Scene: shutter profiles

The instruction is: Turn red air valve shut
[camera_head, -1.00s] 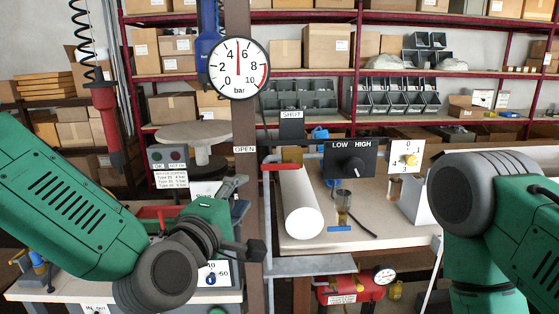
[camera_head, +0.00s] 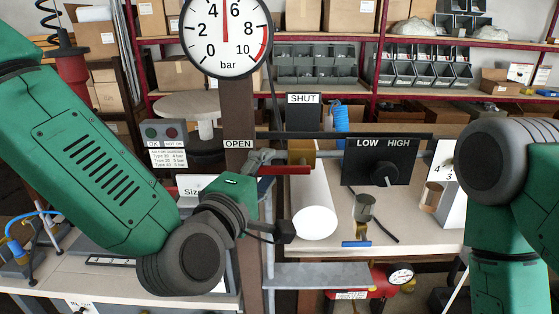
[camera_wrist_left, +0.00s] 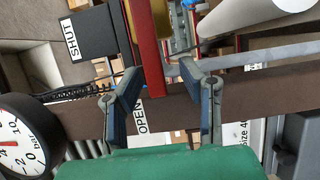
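The red valve lever (camera_head: 285,170) lies level beside the OPEN label (camera_head: 238,144), joined to a brass valve body (camera_head: 302,152). The SHUT label (camera_head: 303,98) sits on a dark plate above. In the left wrist view the red lever (camera_wrist_left: 148,45) reaches down from the top, its end between the two fingers. My left gripper (camera_head: 264,160) is at the lever's left end; its fingers (camera_wrist_left: 165,88) are open, with gaps on both sides of the lever. My right arm shows at the right, but its gripper is out of view.
A pressure gauge (camera_head: 226,36) on the brown post (camera_head: 237,105) reads about 5 bar. A white cylinder (camera_head: 314,205) lies just below the valve. A black LOW/HIGH knob panel (camera_head: 388,160) stands to the right, and a grey bracket (camera_head: 318,275) is below.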

